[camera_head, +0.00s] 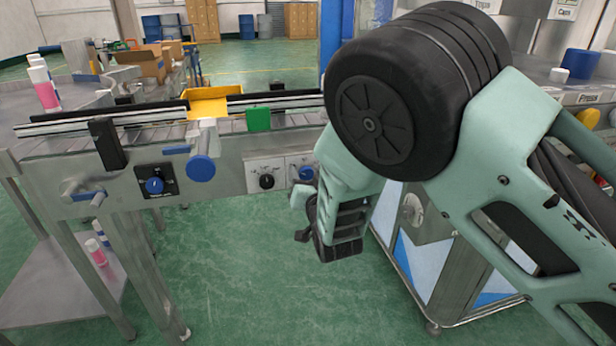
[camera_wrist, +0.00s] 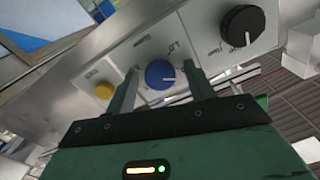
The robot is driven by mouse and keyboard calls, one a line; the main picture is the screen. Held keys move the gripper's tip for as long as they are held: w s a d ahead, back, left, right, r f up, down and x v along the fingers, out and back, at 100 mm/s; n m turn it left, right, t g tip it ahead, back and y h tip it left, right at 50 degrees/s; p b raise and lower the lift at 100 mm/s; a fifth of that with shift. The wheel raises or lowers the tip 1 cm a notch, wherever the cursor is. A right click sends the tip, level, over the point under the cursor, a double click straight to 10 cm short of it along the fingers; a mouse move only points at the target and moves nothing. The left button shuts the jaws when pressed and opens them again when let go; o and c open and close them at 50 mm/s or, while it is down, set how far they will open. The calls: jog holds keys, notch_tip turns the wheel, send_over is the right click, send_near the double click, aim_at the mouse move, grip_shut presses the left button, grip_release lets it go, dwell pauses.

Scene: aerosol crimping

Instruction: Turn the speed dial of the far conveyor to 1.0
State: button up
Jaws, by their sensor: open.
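A blue dial (camera_wrist: 160,75) with a light pointer mark sits on a pale panel (camera_wrist: 140,50); its printing is too small to read. My gripper (camera_wrist: 162,71) is open, with one finger to each side of this dial; whether they touch it I cannot tell. In the head view my gripper (camera_head: 301,199) is low in front of the conveyor's side, beside a blue dial (camera_head: 306,173) on a pale panel. Another blue dial (camera_head: 155,186) sits on a black plate further left. The frames do not show which dial is labelled as the far conveyor's.
A black knob (camera_wrist: 242,25) is close beside the blue dial, and a yellow knob (camera_wrist: 104,90) is on its other side. The conveyor (camera_head: 230,124) carries a green block (camera_head: 258,119) and a yellow guide (camera_head: 207,102). Green floor (camera_head: 240,260) lies open in front.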

jog(key=c, duration=1)
jog(key=shift+n, duration=0.3)
jog(key=n+b, duration=0.1)
jog(key=n, duration=0.4)
jog(key=shift+n, duration=0.3)
jog(key=n, duration=0.5)
jog(key=shift+n, duration=0.3)
jog(key=o, duration=1)
